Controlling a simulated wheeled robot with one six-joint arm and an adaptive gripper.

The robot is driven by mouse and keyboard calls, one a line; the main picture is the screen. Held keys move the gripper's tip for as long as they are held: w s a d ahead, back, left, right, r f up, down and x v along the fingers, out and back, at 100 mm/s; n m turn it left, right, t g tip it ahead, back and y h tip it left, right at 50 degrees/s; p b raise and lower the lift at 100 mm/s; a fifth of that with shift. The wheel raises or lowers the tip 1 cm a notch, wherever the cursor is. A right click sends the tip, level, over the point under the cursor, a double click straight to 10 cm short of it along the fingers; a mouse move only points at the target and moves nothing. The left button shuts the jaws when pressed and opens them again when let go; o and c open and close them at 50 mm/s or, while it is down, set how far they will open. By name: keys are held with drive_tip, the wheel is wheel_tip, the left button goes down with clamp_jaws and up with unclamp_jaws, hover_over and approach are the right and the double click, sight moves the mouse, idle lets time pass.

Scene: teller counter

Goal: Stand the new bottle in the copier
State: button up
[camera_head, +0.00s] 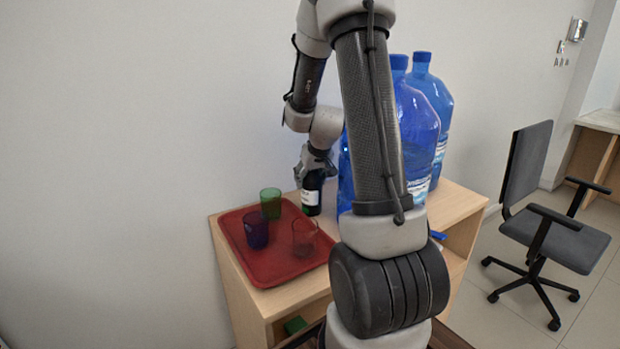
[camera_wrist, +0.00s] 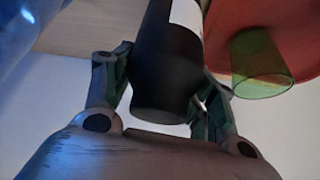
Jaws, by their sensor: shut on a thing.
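My gripper (camera_head: 317,165) is shut on a dark bottle (camera_head: 311,196) with a white label, at the right edge of the red tray. In the wrist view, the fingers (camera_wrist: 163,68) close on the two sides of the dark bottle (camera_wrist: 168,85), whose white label shows at the top. I cannot tell whether the bottle touches the cabinet top or hangs just above it. No copier can be made out in either view.
The red tray (camera_head: 290,262) holds a green cup (camera_head: 270,203), a dark purple cup (camera_head: 256,232) and a clear reddish cup (camera_head: 305,238) on the wooden cabinet (camera_head: 462,205). Large blue water bottles (camera_head: 418,130) stand right of the held bottle. An office chair (camera_head: 560,240) is at the right.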

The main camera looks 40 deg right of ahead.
drive_tip(key=shift+f, duration=0.1)
drive_tip(key=o, duration=1.2)
